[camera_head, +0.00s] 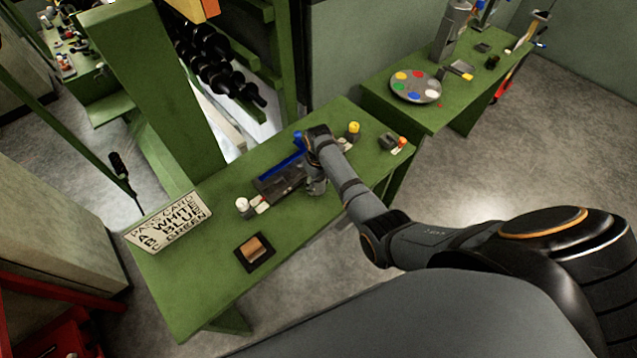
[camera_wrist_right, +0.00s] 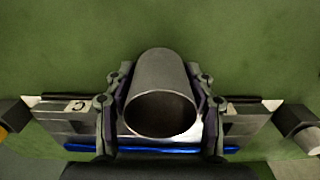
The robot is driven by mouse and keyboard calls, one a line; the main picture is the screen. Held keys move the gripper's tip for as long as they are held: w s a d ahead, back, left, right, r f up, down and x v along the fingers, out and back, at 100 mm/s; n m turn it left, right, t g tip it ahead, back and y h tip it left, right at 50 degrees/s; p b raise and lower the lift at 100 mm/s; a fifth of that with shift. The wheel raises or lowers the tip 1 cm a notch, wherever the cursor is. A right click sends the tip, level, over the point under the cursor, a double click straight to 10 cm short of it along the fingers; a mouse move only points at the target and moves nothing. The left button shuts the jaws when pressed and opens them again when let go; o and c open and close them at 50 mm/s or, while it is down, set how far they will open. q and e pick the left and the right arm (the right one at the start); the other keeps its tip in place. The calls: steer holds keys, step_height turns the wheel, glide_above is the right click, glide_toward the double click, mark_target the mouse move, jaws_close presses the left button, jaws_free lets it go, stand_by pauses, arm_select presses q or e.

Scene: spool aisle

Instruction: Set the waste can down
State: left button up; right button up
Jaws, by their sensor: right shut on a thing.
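The waste can (camera_wrist_right: 161,68) is a plain grey cylinder with a dark open mouth, seen in the right wrist view. My right gripper (camera_wrist_right: 160,84) is shut on it, with one finger on each side. In the head view my right gripper (camera_head: 316,172) is over the green table (camera_head: 205,292), beside a dark grey rack (camera_head: 268,185). The can is mostly hidden by the gripper there, and I cannot tell whether its base touches the table. My left gripper is not in view.
A blue bar (camera_head: 283,165) lies along the rack, close to the can. White (camera_head: 242,205) and yellow (camera_head: 354,128) pieces stand at its ends. A lettered card (camera_head: 170,225) and a dark tray (camera_head: 246,262) are at the left. Bare table lies in front of the rack.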

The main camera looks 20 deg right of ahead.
steer(key=o, duration=1.5)
steer(key=shift+w+d+f, duration=0.1)
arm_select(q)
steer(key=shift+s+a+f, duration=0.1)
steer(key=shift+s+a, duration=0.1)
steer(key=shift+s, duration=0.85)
